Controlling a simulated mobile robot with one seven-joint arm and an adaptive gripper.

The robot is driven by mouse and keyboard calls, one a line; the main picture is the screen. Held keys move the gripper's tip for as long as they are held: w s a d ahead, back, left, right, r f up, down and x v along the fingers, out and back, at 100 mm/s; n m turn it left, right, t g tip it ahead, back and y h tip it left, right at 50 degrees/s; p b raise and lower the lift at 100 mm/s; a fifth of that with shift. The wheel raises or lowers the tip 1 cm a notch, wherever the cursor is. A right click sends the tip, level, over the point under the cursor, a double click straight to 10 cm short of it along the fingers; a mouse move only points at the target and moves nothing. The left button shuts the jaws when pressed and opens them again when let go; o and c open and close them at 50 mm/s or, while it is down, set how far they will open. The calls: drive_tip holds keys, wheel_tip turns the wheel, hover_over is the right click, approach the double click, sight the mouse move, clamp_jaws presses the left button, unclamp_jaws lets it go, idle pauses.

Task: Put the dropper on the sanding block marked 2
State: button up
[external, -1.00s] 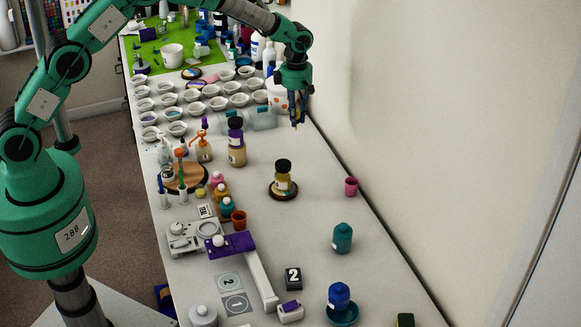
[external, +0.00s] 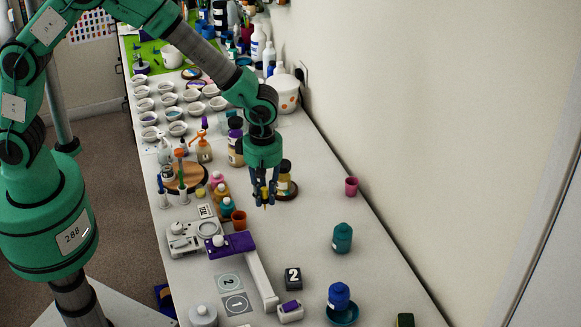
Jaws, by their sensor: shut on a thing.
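A dark block marked 2 (external: 293,279) sits on the table in the front middle part of the external view. My gripper (external: 265,197) points down above the middle of the table, higher up the picture than the block and a little to its left. It is shut on a small yellowish thing, seemingly the dropper (external: 267,201); only a little of it shows between the fingers. The block's top is bare.
A purple-topped white fixture (external: 240,243) with a long white arm (external: 261,280) lies left of the block. A small white and purple block (external: 290,311) stands in front of it. A teal bottle (external: 342,237) and a blue bottle (external: 339,297) stand to the right. An orange cup (external: 239,220) is near my gripper.

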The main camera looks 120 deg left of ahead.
drive_tip(key=s+d+m, duration=0.2)
drive_tip(key=s+d, duration=0.1)
drive_tip(key=d, duration=1)
wheel_tip(320, 180, down, 7)
drive_tip(key=shift+a, duration=0.35)
drive_tip(key=shift+w+f, duration=0.1)
drive_tip(key=p, duration=0.1)
hover_over(293, 275)
drive_tip(key=shift+w+a+f, duration=0.1)
drive_tip(key=shift+f, duration=0.65)
drive_tip(key=shift+f, duration=1.8)
drive_tip(key=shift+f, duration=0.1)
